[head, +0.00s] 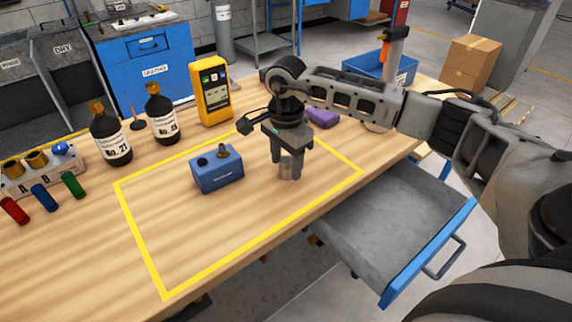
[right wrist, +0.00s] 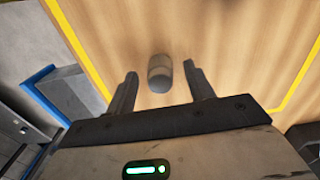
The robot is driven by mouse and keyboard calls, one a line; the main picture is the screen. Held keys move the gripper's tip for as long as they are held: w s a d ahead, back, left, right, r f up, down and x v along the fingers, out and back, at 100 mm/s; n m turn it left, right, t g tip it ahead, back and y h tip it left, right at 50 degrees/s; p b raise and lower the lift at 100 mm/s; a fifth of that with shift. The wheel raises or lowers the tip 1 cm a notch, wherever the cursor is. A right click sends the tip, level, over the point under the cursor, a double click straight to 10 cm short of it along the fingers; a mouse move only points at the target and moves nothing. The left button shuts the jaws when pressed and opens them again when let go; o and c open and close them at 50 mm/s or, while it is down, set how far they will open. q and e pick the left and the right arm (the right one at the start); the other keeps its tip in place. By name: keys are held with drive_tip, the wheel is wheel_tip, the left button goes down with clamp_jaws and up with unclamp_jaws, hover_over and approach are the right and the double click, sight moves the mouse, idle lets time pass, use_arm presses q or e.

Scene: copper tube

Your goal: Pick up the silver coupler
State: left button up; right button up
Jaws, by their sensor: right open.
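The silver coupler (right wrist: 159,72) is a short metal cylinder on the wooden table, inside the yellow outline. In the right wrist view it lies between and slightly beyond my right gripper's fingertips (right wrist: 160,78), with clear space on both sides. In the head view my right gripper (head: 286,165) points down over the coupler, and its fingers partly hide it. The right gripper is open and holds nothing. My left gripper is not in view.
A blue block-shaped device (head: 217,172) stands left of my right gripper. A purple item (head: 322,117) lies behind it. Two dark bottles (head: 110,140) and a yellow meter (head: 211,92) stand at the back. An open drawer (head: 385,225) juts out in front. The outlined area's front left is clear.

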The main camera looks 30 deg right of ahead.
clamp_jaws()
